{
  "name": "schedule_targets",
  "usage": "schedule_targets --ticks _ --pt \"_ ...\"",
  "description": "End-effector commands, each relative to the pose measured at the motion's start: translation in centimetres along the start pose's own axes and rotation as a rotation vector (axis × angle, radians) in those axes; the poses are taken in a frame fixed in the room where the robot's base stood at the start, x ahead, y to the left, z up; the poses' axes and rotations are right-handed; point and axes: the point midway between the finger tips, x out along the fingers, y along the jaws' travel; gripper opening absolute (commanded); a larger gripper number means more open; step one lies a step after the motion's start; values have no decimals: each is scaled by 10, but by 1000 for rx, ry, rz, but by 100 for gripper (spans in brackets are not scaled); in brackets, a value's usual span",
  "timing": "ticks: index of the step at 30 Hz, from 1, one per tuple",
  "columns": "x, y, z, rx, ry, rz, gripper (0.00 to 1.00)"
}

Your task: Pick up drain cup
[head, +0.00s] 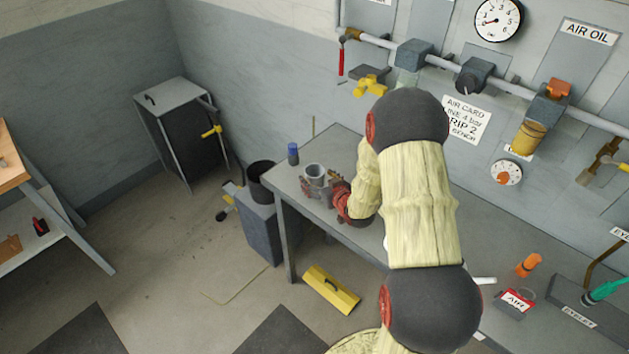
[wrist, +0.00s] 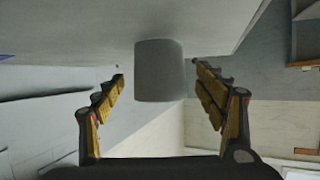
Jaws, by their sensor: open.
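The drain cup (head: 315,174) is a small grey cup standing on the grey bench near its left end. In the wrist view the cup (wrist: 160,70) shows as a plain grey cylinder, with the bench surface along the top of the picture. My gripper (head: 322,188) is low over the bench at the cup in the head view. In the wrist view my gripper (wrist: 160,80) is open, with one finger on each side of the cup. Gaps show between the cup and both fingers. The cup's lower front is partly hidden by the gripper in the head view.
A dark blue bottle (head: 293,153) stands just behind the cup to the left. The bench (head: 345,145) has its left edge close by. A dark bin (head: 262,180) stands beyond that edge. Pipes and gauges (head: 498,19) line the wall.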

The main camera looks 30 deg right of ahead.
Motion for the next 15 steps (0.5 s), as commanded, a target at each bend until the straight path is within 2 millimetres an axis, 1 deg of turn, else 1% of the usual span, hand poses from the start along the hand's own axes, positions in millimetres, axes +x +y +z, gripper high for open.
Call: schedule_targets --ticks 1,3,6,14,15 --pt "8 -1 3 0 -1 -1 71" --pt "17 0 3 0 -2 0 71" --pt "25 0 2 0 -1 1 71" --pt "27 0 1 0 -1 1 71" --pt "26 0 1 0 -1 1 70"
